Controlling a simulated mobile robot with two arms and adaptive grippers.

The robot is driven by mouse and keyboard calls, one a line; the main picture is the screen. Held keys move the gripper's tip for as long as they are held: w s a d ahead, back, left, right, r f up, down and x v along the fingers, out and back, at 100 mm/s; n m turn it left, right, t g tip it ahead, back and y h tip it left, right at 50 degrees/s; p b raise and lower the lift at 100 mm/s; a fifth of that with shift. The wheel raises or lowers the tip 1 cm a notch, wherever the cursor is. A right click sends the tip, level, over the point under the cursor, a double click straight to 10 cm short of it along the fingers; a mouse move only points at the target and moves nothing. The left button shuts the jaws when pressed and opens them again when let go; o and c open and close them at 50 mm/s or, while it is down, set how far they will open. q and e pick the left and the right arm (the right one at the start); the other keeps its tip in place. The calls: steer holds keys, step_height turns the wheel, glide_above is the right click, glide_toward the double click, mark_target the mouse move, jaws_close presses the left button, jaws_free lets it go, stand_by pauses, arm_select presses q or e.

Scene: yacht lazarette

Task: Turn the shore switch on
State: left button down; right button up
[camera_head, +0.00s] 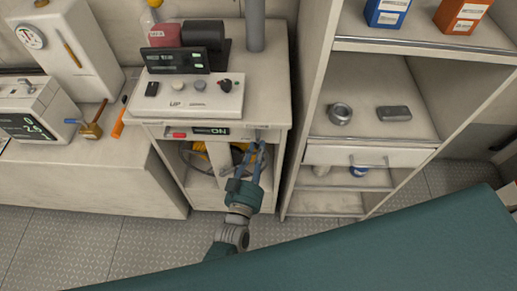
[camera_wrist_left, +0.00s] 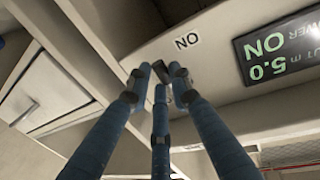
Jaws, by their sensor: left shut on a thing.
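The shore switch is a small dark lever (camera_wrist_left: 161,70) on the pale panel front, beside a printed ON label (camera_wrist_left: 187,41) in the left wrist view. My left gripper (camera_wrist_left: 160,80), with blue fingers, is shut on this lever and partly hides it. In the head view the left gripper (camera_head: 254,150) reaches up to the right end of the panel under the counter. A dark display with green text (camera_wrist_left: 279,46) beside the switch reads ON and 5.0; it also shows in the head view (camera_head: 211,131). My right gripper is in neither view.
A control box (camera_head: 188,94) with knobs stands on the counter above the panel. An open shelf unit (camera_head: 310,125) stands close on the right. A yellow coil (camera_head: 199,157) lies in the recess below the panel.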

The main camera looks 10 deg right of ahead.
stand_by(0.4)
arm_select(q)
steer(key=c, duration=1.5)
jaws_free()
steer(key=shift+c, duration=0.2)
steer(key=v, duration=1.2)
